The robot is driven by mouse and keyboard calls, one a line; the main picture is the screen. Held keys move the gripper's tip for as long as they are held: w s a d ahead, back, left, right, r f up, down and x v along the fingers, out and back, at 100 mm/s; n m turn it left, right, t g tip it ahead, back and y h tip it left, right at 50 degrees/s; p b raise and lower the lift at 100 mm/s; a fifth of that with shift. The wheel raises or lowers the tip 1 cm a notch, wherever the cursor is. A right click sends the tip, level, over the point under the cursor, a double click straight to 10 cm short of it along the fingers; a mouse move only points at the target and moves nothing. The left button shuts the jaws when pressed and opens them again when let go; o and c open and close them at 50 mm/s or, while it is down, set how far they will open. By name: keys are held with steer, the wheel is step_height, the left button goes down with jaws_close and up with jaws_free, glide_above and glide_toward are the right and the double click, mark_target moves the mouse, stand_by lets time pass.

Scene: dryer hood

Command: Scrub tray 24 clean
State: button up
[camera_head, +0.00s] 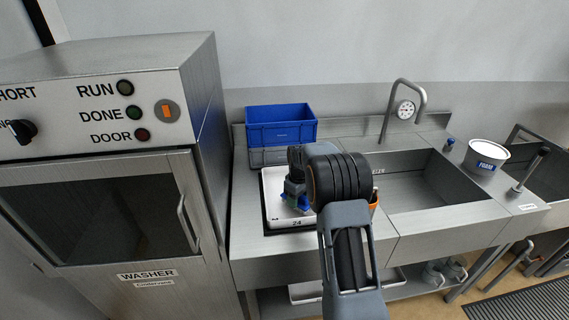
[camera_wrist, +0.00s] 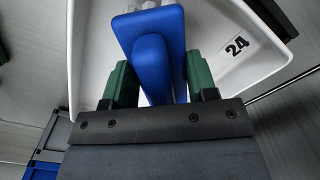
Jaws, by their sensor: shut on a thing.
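Tray 24 (camera_head: 272,182) is a shallow white tray on the steel counter, left of the sink. My gripper (camera_wrist: 152,85) has green fingers shut on a blue handled tool (camera_wrist: 150,50), which looks like a scrubbing brush. The tool is over the tray's inside; a pale part shows at its far end. I cannot tell whether it touches the tray floor. In the head view my arm hides part of the tray and the tool shows as a blue patch (camera_head: 304,202).
A blue crate (camera_head: 281,124) stands on a grey crate (camera_head: 270,156) behind the tray. The washer (camera_head: 110,200) is at the left. The sink (camera_head: 420,185) with a tap (camera_head: 421,92) lies right. A white tub labelled FOAM (camera_head: 487,154) stands beyond. An orange container (camera_head: 374,203) is partly hidden.

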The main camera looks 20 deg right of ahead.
steer(key=shift+r+p, duration=1.75)
steer(key=shift+r, duration=1.3)
